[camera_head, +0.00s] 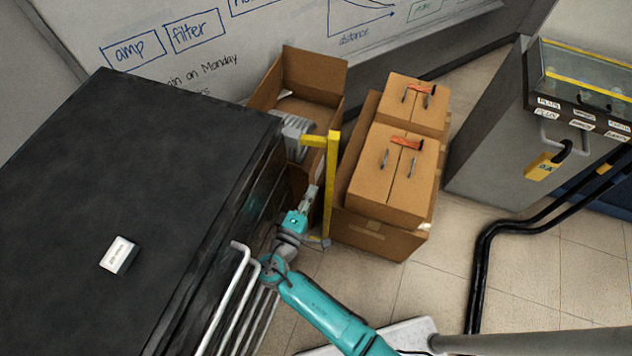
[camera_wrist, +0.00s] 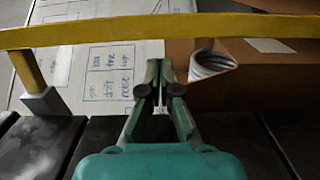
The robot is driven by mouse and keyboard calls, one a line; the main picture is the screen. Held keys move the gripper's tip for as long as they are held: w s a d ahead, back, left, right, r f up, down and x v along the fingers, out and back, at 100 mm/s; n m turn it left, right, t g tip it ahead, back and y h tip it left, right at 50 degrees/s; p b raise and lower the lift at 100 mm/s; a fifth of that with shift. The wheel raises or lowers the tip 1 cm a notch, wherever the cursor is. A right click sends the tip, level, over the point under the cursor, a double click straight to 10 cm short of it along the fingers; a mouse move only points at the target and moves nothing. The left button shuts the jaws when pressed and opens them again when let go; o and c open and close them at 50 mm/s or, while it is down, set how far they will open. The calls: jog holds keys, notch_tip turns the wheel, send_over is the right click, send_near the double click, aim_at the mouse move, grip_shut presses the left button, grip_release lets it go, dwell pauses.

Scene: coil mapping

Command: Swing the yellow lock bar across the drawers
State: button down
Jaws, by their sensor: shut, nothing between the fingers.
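The yellow lock bar (camera_head: 332,185) stands out from the far end of the black drawer cabinet (camera_head: 150,150), joined by a short yellow arm at its top. It is not lying across the drawer fronts, whose pale handles (camera_head: 235,295) show. My gripper (camera_head: 309,192) is shut and empty, between the cabinet front and the bar. In the wrist view the bar (camera_wrist: 150,30) runs across the picture just beyond my fingertips (camera_wrist: 160,68), with a yellow arm and grey block at left. I cannot tell whether the fingertips touch the bar.
Cardboard boxes (camera_head: 388,175) stand close right of the bar, and an open box (camera_head: 305,75) is behind it. A grey cabinet (camera_head: 500,130) and black cables (camera_head: 485,260) are at right. Tiled floor (camera_head: 420,290) is clear between.

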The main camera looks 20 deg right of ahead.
jog(key=x, duration=0.8)
jog(key=shift+w+d, duration=0.3)
